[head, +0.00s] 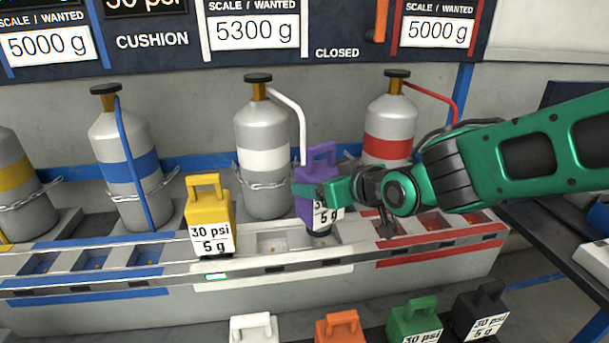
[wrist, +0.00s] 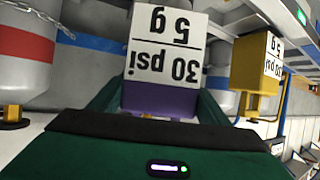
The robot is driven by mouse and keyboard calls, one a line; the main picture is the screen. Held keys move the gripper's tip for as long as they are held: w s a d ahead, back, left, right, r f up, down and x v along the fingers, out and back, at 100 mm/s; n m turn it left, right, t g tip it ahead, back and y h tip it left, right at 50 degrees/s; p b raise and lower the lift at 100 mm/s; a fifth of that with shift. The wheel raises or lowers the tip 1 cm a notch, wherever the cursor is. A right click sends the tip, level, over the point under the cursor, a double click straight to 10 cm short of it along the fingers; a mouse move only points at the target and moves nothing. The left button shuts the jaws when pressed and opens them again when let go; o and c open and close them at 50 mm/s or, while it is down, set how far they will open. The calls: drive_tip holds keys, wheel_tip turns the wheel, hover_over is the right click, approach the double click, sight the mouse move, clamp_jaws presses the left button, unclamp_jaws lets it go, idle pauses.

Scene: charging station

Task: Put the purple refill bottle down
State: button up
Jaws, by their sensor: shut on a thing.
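The purple refill bottle (head: 309,207) has a handle on top and a white label reading 30 psi and 5 g. My green gripper (head: 322,190) is shut on it and holds it upright. In the head view it is over the right end of the white section of the rack (head: 275,243), near the red section. The gripper and arm hide part of its label. I cannot tell whether its base touches the rack. In the wrist view the purple bottle (wrist: 160,103) shows upside down between the fingers.
A yellow bottle (head: 207,215) stands left on the white section. Chained grey cylinders (head: 263,150) stand behind the rack. White, orange, green (head: 415,320) and black bottles stand in front, below. A white-section slot (head: 270,242) between yellow and purple is empty. Blue slots (head: 90,260) are empty.

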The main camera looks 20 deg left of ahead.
drive_tip(key=shift+w+d+f, duration=0.35)
drive_tip(key=shift+w+d, duration=0.05)
drive_tip(key=shift+d, duration=0.15)
drive_tip(key=shift+f, duration=2)
drive_tip(key=o, duration=2.1)
drive_tip(key=shift+f, duration=0.1)
drive_tip(key=shift+s+d+r, duration=0.2)
drive_tip(key=shift+d+r, duration=0.1)
drive_tip(key=shift+d, duration=0.05)
drive_tip(key=v, duration=1.1)
drive_tip(key=shift+s+d, duration=0.1)
